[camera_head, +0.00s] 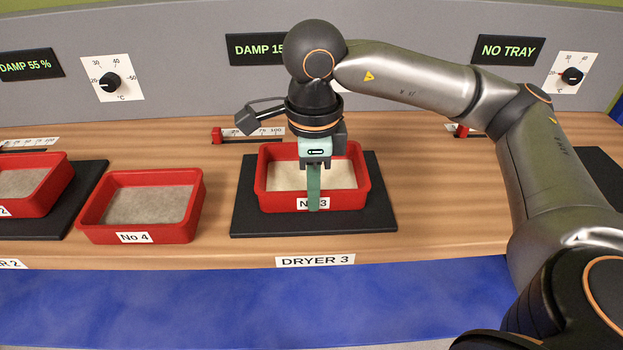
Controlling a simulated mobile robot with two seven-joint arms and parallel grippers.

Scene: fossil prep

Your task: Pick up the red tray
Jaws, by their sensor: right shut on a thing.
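A red tray labelled No 3 (363,180) with pale sandy fill sits on the black mat (385,220) above the DRYER 3 label. My right gripper (314,200) comes down over this tray's front wall and is shut on it, partly covering the label. The tray appears level; I cannot tell whether it is clear of the mat. A red tray labelled No 4 (180,230) stands on the wood to the left. Another red tray (60,187) is cut off at the left edge. My left gripper is not in view.
Black mats lie at the left (85,192) and far right (600,165). Behind are a panel reading DAMP 15 (252,50), one reading NO TRAY (507,50), dials (111,82) and red sliders (216,136). Bare wood (440,190) lies right of the middle mat.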

